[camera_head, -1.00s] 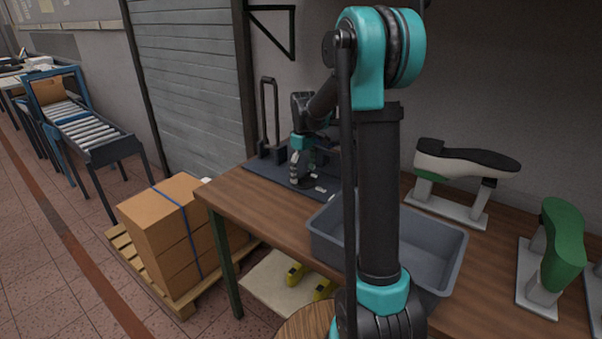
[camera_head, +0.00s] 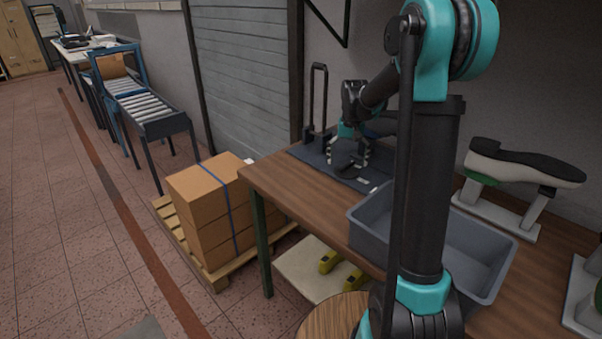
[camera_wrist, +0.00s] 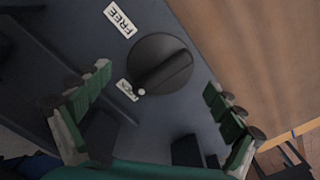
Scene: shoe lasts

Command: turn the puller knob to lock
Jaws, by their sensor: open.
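The round dark puller knob (camera_wrist: 172,58) shows in the wrist view on a dark grey panel (camera_wrist: 200,25), with a raised bar across it. A white dot at the bar's lower-left end lies beside a small, partly hidden label (camera_wrist: 126,90) that is hard to read. A white FREE label (camera_wrist: 120,20) lies to the upper left of the knob. My gripper (camera_wrist: 158,80) is open, its green-padded fingers apart on either side of the knob in the picture, holding nothing. In the head view my gripper (camera_head: 348,150) is low over the panel; I cannot make out the knob there.
The panel lies on a wooden table (camera_head: 290,190), near a dark upright handle (camera_head: 319,95). A grey bin (camera_head: 370,235) stands in front, and a shoe last on a stand (camera_head: 525,165) is at right. Boxes on a pallet (camera_head: 210,205) stand left of the table.

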